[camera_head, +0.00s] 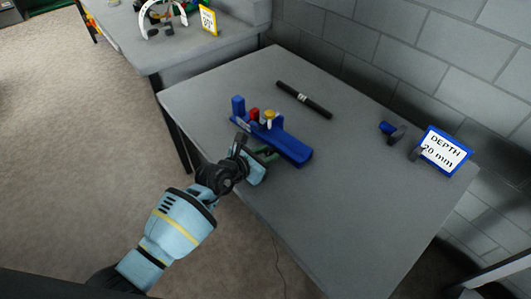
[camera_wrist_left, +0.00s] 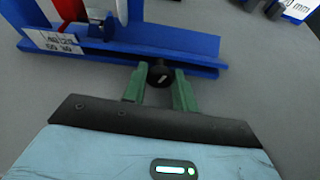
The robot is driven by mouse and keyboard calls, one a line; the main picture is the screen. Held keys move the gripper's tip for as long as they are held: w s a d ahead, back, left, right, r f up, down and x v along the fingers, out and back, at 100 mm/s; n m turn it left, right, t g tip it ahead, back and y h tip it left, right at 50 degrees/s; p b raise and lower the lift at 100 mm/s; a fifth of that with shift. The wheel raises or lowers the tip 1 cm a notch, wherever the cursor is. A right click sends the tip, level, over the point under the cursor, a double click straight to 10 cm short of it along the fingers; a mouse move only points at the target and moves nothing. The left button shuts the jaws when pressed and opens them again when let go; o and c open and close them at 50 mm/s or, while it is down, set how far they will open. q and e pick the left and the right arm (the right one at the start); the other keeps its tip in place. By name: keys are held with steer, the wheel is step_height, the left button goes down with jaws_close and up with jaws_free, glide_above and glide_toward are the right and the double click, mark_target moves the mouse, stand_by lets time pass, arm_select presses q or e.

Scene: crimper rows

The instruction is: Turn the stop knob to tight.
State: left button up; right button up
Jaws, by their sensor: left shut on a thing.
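The black stop knob (camera_wrist_left: 160,73) sits at the rail's near side and carries a small pale mark. My left gripper (camera_head: 266,154) is at the fixture's near side. Its green fingers (camera_wrist_left: 160,88) are shut on the knob, one on each side. The knob is hidden in the head view. My right gripper is not in view.
A black rod (camera_head: 304,99) lies behind the fixture. A blue-and-black tool (camera_head: 391,131) lies near a blue-framed sign (camera_head: 442,152) reading "DEPTH 20 mm". The table's front right (camera_head: 350,215) is clear. A brick wall stands behind; another table (camera_head: 185,45) is at upper left.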

arm_select(q)
steer(key=shift+r+m+p, duration=0.3)
steer(key=shift+f+m+t+y+p, duration=0.2)
steer(key=shift+m+t+y+p, duration=0.1)
steer(key=shift+m+y, duration=0.1)
steer(key=shift+s+f, duration=0.1)
steer(key=shift+f, duration=0.05)
steer(key=o, duration=1)
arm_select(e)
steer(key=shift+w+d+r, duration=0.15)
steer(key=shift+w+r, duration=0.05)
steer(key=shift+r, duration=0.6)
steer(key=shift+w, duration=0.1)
